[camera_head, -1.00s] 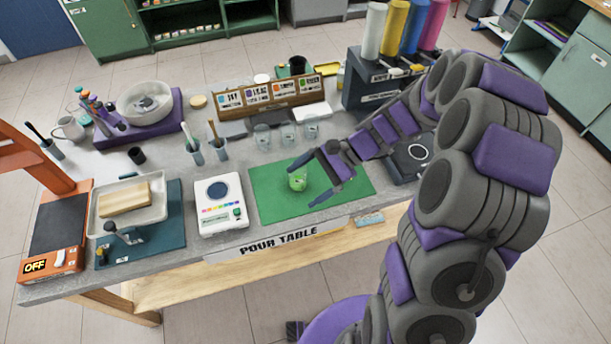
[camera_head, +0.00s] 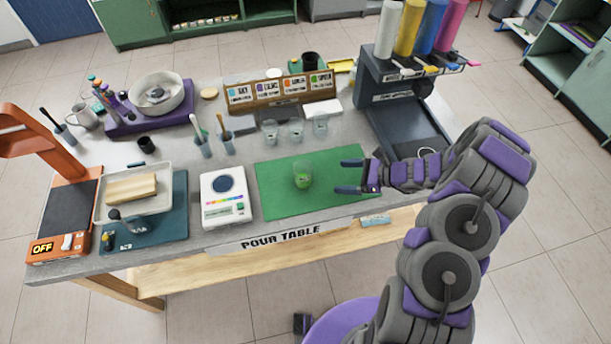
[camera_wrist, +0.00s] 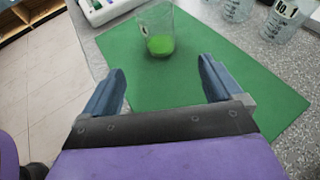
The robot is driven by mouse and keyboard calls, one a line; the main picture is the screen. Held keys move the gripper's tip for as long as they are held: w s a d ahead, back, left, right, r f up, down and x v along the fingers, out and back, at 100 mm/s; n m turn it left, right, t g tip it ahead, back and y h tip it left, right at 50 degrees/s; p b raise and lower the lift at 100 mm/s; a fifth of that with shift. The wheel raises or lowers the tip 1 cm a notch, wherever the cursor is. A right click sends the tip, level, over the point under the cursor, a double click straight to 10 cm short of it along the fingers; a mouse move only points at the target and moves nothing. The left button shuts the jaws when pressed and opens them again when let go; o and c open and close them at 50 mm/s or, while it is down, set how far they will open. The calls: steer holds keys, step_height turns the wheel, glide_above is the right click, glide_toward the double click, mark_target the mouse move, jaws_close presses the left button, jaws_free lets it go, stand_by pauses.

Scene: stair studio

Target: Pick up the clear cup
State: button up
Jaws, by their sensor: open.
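A clear cup (camera_head: 303,176) with green liquid in the bottom stands upright on the green mat (camera_head: 275,200). It also shows in the wrist view (camera_wrist: 158,30), beyond my fingers and a little left of the middle between them. My gripper (camera_head: 347,177) is open and empty, at the right side of the mat, to the right of the cup. A gap of bare mat lies between the fingertips and the cup. In the wrist view, both fingers of my gripper (camera_wrist: 162,80) are spread wide with nothing between them.
Several other clear cups (camera_head: 296,131) stand behind the mat. A white scale (camera_head: 224,197) is left of the mat. A dark dispenser stand (camera_head: 400,100) with coloured tubes is at the back right. The mat around the cup is bare.

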mark_target(303, 176)
steer(key=b+x, duration=0.1)
steer(key=x, duration=0.8)
steer(key=shift+a+b, duration=0.15)
steer(key=shift+b, duration=0.2)
steer(key=shift+r+b+x, duration=0.2)
steer(key=shift+b+x, duration=0.6)
steer(key=shift+x, duration=2.1)
steer(key=c, duration=1.1)
